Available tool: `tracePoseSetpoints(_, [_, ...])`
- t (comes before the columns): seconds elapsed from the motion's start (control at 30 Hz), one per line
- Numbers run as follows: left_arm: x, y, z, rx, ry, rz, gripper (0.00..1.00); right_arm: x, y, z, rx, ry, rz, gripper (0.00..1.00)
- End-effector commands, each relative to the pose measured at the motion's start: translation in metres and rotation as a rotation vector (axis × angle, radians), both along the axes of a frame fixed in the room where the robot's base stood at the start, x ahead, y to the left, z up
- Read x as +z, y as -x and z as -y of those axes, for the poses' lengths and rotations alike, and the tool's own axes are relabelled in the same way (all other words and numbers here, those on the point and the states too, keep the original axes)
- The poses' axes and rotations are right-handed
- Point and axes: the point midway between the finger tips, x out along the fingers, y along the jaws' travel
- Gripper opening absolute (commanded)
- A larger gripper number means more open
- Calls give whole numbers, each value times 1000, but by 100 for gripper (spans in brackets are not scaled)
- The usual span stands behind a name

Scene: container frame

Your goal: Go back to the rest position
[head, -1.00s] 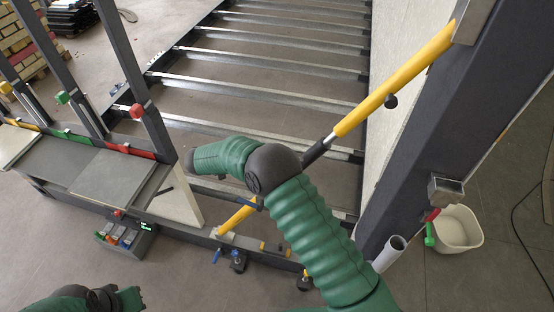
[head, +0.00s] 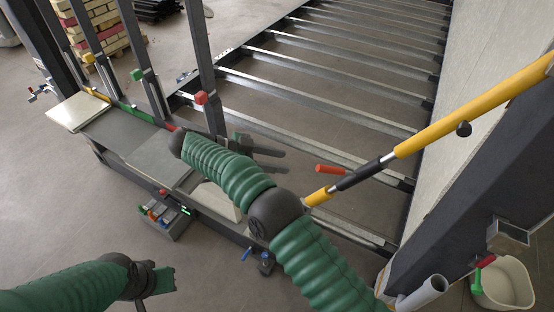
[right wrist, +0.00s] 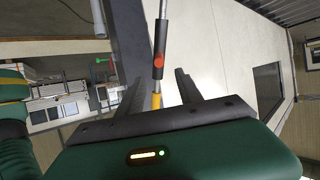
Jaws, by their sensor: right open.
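My right gripper (head: 283,161) is open and empty, its two dark fingers spread above the metal frame in the head view. In the right wrist view its fingers (right wrist: 156,85) stand apart, with a yellow and black brace showing between them in the picture and nothing held. My green right arm reaches up from the bottom right of the head view and bends left. My left gripper (head: 168,281) is at the lower left, over bare floor, at the end of my green left arm. Its jaws are too small and dark to judge.
The yellow brace (head: 420,133), with a red handle (head: 328,169), slants beside my right arm. A workbench (head: 150,150) with dark posts stands left. A white bucket (head: 503,285) is at lower right. Floor at lower left is clear.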

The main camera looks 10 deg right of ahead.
Motion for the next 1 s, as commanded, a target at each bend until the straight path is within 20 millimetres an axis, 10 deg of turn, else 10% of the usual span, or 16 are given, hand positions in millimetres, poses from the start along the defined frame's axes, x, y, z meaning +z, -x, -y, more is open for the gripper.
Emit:
tracePoseSetpoints(0.47, [0, 0, 0, 0, 0, 0, 0, 6, -9, 5, 27, 18, 36, 42])
tracePoseSetpoints(0.67, [0, 0, 0, 0, 0, 0, 0, 85, -104, 44, 432, 177, 376, 42])
tracePoseSetpoints(0.8, [0, 0, 0, 0, 0, 0, 0, 133, -158, 29, 984, 190, 487, 42])
tracePoseSetpoints(0.87, [0, 0, 0, 0, 0, 0, 0, 122, -154, 14, 1204, 125, 427, 42])
tracePoseSetpoints(1.0, [0, 0, 0, 0, 0, 0, 0, 41, -74, -2, 1545, -151, 108, 42])
